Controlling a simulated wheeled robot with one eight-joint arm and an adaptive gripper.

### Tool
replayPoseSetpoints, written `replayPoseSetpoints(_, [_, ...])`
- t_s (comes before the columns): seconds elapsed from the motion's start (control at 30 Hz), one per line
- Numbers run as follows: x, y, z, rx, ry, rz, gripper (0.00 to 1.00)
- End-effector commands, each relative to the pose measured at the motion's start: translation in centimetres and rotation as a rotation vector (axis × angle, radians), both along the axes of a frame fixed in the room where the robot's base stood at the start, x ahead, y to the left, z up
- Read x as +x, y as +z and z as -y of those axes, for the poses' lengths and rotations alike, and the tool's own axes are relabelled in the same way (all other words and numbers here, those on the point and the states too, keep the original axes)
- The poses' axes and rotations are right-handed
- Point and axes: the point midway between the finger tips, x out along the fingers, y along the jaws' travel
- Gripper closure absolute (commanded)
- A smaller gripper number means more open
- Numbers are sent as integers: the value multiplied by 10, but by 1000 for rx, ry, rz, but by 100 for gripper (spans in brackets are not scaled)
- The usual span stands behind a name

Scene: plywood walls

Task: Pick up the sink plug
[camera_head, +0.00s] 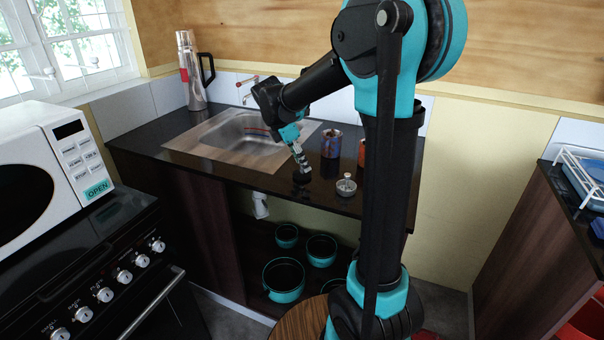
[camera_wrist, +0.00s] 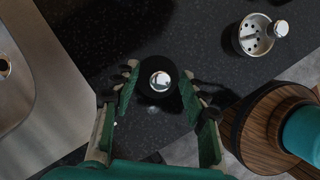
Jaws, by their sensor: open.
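The sink plug, which I take to be the black round piece with a shiny metal knob (camera_wrist: 159,79), lies on the dark speckled counter (camera_wrist: 75,120). In the head view it shows as a small dark shape (camera_head: 302,178) on the counter near its front edge. My gripper (camera_head: 300,163) points down over it. In the wrist view my gripper (camera_wrist: 157,88) is open, with one finger on each side of the plug. I cannot tell whether the fingers touch it.
A metal strainer with a knob (camera_wrist: 253,36) stands to the right; it also shows in the head view (camera_head: 346,187). The steel sink (camera_head: 238,135) is at left. A patterned can (camera_head: 331,143) stands behind. A wooden round top (camera_wrist: 262,125) lies below the counter edge.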

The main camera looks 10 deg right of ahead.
Motion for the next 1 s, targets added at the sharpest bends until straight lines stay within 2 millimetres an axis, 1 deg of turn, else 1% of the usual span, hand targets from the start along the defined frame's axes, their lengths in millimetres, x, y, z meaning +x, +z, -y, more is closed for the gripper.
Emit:
replayPoseSetpoints(0.1, [1,-7,3,0,1,0,56])
replayPoseSetpoints(0.33, [1,-8,3,0,1,0,56])
replayPoseSetpoints(0.6, [1,-8,3,0,1,0,89])
replayPoseSetpoints(0.7, [1,-8,3,0,1,0,100])
replayPoseSetpoints(1.0, [1,-7,3,0,1,0,100])
